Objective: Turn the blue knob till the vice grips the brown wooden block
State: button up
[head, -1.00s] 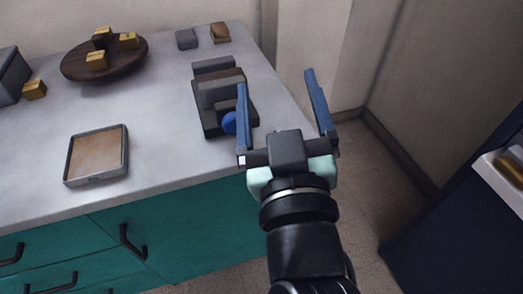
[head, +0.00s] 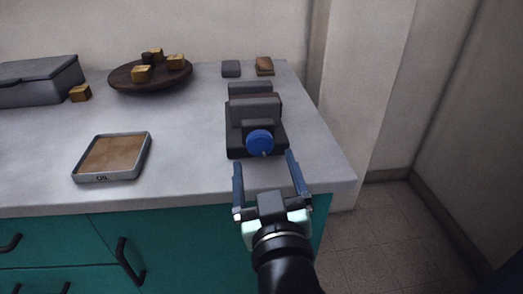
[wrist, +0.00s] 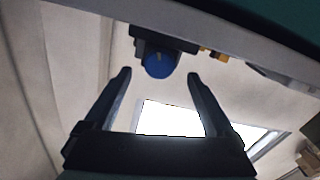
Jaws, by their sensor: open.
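The dark grey vice (head: 240,140) stands near the right end of the worktop. Its round blue knob (head: 260,142) faces the front; the knob also shows in the wrist view (wrist: 158,65). A thin brown strip, seemingly the brown wooden block (head: 255,96), shows between the vice's jaws, mostly hidden by the front jaw. Whether the jaws touch it I cannot tell. My gripper (head: 264,159) is open and empty, just in front of the vice. Its blue fingers point towards the knob, one to each side. In the wrist view the knob appears centred beyond the fingertips (wrist: 160,74).
A shallow tray with a brown inside (head: 145,160) lies left of the vice. A dark round dish (head: 125,80) holds several gold and dark cubes. A grey box (head: 40,80) stands at far left. Two small blocks lie behind the vice. The counter ends to the right.

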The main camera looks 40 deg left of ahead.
aim_at(261, 147)
jog(key=x, duration=0.5)
